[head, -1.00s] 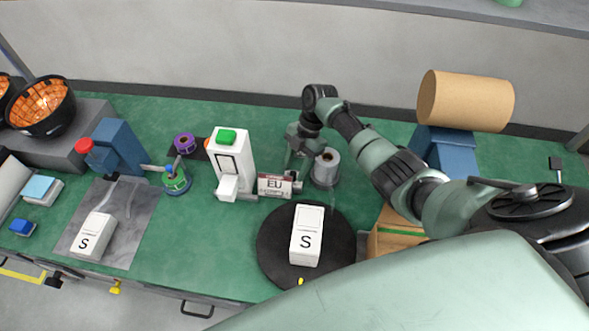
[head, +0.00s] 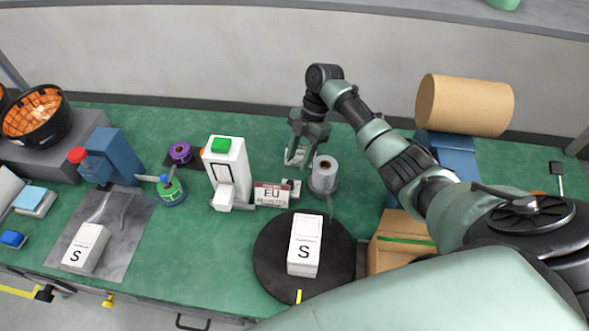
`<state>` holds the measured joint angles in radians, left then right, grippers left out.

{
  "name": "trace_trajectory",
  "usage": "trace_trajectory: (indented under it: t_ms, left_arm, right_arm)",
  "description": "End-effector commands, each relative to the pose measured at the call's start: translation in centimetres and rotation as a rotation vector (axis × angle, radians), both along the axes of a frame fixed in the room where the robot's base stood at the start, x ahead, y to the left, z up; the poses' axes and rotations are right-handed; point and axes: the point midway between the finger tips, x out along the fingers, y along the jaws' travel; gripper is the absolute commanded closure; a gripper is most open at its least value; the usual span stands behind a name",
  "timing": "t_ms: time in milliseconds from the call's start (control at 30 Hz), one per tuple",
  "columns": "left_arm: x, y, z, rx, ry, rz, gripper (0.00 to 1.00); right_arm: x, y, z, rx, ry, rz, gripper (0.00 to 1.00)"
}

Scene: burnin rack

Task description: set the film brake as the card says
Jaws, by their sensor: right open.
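The card (head: 271,196) reads "EU" with smaller text that I cannot make out; it stands upright beside the white machine. The clear film roll (head: 323,176) stands upright on the bench to its right. A small light block (head: 291,187) with a dark spot sits between card and roll; I cannot tell whether it is the film brake or how it is set. My right gripper (head: 297,157) is open and points down just behind that block, left of the roll. A pale plate shows between its fingers. My left gripper is not in view.
The white machine with a green button (head: 221,146) stands left of the card. A cardboard box (head: 395,245) and brown paper roll (head: 465,105) stand at right.

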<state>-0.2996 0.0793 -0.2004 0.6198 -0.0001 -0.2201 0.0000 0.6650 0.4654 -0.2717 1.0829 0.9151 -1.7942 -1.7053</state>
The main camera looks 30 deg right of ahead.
Motion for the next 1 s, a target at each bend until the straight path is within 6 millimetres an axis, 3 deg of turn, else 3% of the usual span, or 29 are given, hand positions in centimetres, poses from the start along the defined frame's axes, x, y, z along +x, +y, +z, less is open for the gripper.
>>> trace_trajectory:
  t_ms: [467,1000]
  left_arm:
    - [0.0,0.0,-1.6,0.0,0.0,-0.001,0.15]
    - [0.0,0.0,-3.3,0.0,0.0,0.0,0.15]
  right_arm:
    - [0.5,0.7,-0.3,-0.135,0.348,-0.813,0.58]
    - [0.7,1.0,-0.6,-0.344,0.744,-1.858,0.58]
